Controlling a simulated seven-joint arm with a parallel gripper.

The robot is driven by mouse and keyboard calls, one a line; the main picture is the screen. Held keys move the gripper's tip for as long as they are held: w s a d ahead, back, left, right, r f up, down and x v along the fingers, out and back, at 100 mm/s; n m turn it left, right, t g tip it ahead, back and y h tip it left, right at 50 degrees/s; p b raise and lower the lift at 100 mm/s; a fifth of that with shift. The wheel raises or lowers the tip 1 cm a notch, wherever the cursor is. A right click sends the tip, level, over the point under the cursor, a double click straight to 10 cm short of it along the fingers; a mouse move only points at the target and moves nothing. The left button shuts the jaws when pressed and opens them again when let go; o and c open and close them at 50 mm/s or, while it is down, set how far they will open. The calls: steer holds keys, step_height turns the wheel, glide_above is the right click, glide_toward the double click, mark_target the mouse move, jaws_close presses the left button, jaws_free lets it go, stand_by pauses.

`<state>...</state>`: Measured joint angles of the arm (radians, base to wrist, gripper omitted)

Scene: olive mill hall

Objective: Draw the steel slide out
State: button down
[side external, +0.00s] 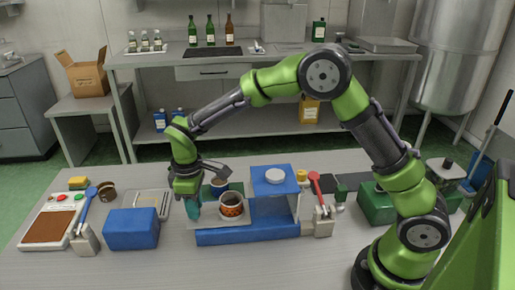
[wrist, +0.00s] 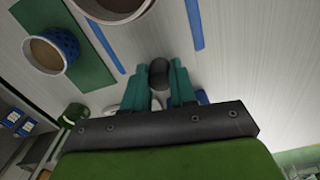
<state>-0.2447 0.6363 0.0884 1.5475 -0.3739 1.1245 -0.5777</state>
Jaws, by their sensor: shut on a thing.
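My gripper (side external: 194,208) hangs at the left end of a blue-framed fixture (side external: 248,236), fingers pointing down. In the wrist view its teal fingers (wrist: 160,85) are shut on a dark round knob (wrist: 160,72). The knob appears to be the slide's handle, but their join is hidden. A pale grey steel surface (side external: 237,216), which seems to be the slide, shows low in the fixture, left of the raised blue top (side external: 274,181). How far it stands out is unclear.
A red-handled lever (side external: 316,184) stands at the fixture's right. A blue block (side external: 131,229) and a tray with brown contents (side external: 49,228) lie left. The front table edge is clear.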

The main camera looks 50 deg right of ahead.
steer(key=shift+w+a, duration=0.35)
steer(key=c, duration=0.9)
jaws_free()
step_height(320, 180, up, 17)
steer(key=shift+s, duration=0.1)
